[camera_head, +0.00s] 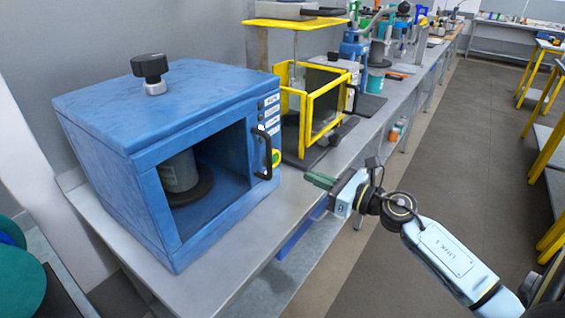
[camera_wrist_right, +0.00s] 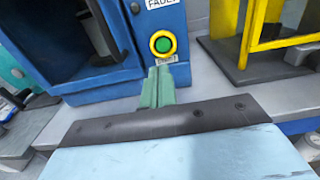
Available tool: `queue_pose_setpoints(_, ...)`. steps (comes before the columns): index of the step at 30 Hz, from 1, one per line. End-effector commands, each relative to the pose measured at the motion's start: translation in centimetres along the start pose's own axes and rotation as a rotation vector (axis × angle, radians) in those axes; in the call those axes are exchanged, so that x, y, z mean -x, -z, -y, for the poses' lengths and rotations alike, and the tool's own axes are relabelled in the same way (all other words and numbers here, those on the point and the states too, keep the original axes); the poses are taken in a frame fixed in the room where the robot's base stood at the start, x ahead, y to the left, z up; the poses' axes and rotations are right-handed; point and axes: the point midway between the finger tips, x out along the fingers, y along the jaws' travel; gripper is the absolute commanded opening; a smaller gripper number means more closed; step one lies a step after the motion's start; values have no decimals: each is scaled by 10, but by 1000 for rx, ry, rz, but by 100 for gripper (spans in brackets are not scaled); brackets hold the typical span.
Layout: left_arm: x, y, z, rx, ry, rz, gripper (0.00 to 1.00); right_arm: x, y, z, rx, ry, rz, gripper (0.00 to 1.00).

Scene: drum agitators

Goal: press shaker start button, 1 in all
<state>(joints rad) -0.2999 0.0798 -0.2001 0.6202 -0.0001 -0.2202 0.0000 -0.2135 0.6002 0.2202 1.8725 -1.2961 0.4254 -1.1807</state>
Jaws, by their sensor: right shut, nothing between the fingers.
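The shaker is a blue cabinet (camera_head: 150,110) on the bench, with a black knob on top and a window front showing a grey drum (camera_head: 181,172) inside. Its start button (camera_wrist_right: 163,43) is green with a yellow ring, low on the right front panel; in the head view it shows beside the door handle (camera_head: 276,157). My right gripper (camera_head: 321,180) is shut and empty, in front of the panel and to the right of the button. In the right wrist view its green fingertips (camera_wrist_right: 158,80) point at the panel just below the button; I cannot tell whether they touch. My left gripper is not in view.
A yellow-framed machine (camera_head: 312,105) stands on the bench right behind the blue cabinet. A black handle (camera_head: 263,155) sticks out from the cabinet front near the button. The grey bench (camera_head: 225,260) is clear in front, and the aisle floor is free.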

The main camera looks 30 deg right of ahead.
Motion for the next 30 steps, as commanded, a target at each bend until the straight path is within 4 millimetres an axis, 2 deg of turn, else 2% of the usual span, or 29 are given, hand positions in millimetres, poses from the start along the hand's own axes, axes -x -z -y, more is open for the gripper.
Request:
queue_pose_setpoints(9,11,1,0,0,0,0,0,-59,-3,0,-1,1,4,0)
queue_pose_setpoints(15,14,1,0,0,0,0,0,-85,-1,0,-2,0,2,0)
queue_pose_setpoints(21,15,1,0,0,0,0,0,-96,0,-1,-1,-1,0,0)
queue_pose_setpoints(30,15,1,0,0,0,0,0,-97,0,-1,-1,-1,0,0)
